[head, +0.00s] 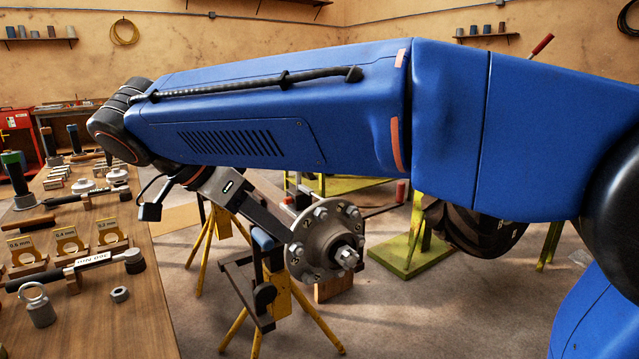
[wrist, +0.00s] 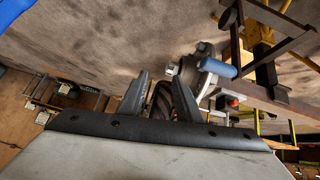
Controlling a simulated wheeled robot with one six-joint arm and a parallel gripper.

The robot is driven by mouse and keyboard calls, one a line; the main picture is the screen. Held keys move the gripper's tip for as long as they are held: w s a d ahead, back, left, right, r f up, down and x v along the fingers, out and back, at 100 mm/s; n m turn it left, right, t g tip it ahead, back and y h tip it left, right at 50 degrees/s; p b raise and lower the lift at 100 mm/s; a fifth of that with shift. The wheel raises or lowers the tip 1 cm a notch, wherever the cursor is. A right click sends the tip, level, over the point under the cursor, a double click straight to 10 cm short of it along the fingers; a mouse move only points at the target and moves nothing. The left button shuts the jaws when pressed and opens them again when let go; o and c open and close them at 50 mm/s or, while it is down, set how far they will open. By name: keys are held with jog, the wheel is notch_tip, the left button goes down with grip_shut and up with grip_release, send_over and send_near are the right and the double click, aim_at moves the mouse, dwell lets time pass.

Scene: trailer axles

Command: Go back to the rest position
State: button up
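My gripper (wrist: 159,84) shows in the wrist view with its two dark fingers apart. I see nothing held between them; a dark, ribbed shape shows through the gap, and I cannot tell what it is. In the head view my blue arm stretches across the upper middle, and the fingers cannot be made out clearly there. A metal wheel hub (head: 322,243) with studs and a central nut sits on the end of an axle below my arm. The hub also shows in the wrist view (wrist: 186,70), beyond and right of the fingers, apart from them.
A wooden bench (head: 128,318) at left holds gauges, a torque tool (head: 80,266), an eye bolt (head: 37,305) and a loose nut (head: 120,294). Yellow stands (head: 206,240) support the axle. A green-yellow base (head: 405,256) stands behind. Some floor around the stands is clear.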

jog(key=d+f+n+g+y, duration=0.1)
jog(key=d+f+n+y, duration=0.2)
jog(key=d, duration=0.9)
jog(key=d+f+n+g+y, duration=0.15)
jog(key=d+f, duration=0.35)
jog(key=d, duration=0.7)
jog(key=s+d+f+n+t+y, duration=0.2)
jog(key=s+d+f+n, duration=0.3)
jog(key=s+d+f, duration=0.7)
jog(key=shift+d+f+t, duration=0.55)
jog(key=shift+d+f, duration=0.2)
jog(key=shift+f, duration=0.15)
jog(key=shift+y, duration=0.25)
